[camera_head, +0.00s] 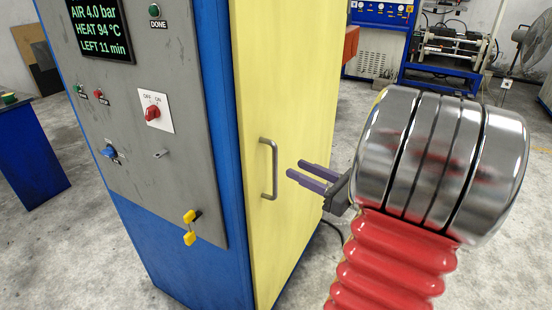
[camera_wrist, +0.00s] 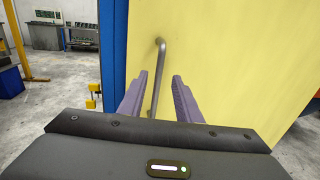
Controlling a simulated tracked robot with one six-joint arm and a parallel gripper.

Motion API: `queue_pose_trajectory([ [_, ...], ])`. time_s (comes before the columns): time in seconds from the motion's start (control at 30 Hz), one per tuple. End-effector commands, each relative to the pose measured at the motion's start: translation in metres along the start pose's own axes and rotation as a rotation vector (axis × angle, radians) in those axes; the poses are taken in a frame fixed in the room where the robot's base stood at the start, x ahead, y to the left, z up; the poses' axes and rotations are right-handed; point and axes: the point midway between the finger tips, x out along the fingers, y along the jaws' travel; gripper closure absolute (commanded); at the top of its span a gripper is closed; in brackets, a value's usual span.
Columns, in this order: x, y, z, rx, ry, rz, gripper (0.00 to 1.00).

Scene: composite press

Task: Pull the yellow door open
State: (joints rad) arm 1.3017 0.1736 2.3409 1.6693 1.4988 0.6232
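The yellow door (camera_head: 288,110) forms the right face of a blue-framed cabinet and looks shut. It fills much of the wrist view (camera_wrist: 225,60). A grey bar handle (camera_head: 274,168) stands upright near the door's left edge. My gripper (camera_head: 294,170) is to the right of the handle in the head view, with its two purple fingers apart and pointing at it. In the wrist view the handle (camera_wrist: 158,75) shows between the open fingers (camera_wrist: 161,80), its lower part running down behind my gripper body. I cannot tell whether the fingers touch the handle.
The cabinet's grey control panel (camera_head: 150,125) has a display (camera_head: 101,28), a red switch (camera_head: 153,113) and a yellow-handled key or lever (camera_head: 190,228). A blue table (camera_head: 28,155) stands at the left. Grey floor (camera_head: 505,270) is open at the right front.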

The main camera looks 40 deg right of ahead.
Motion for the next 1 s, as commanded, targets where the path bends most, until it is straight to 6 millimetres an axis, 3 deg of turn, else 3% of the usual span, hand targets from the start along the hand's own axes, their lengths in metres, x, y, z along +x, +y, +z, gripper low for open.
queue_pose_trajectory([
  [0.7, 0.085, 0.001, 0.000, 0.000, 0.000, 0.001, 0.69],
  [1.0, 0.095, 0.000, 0.000, 0.001, 0.000, -0.001, 0.69],
])
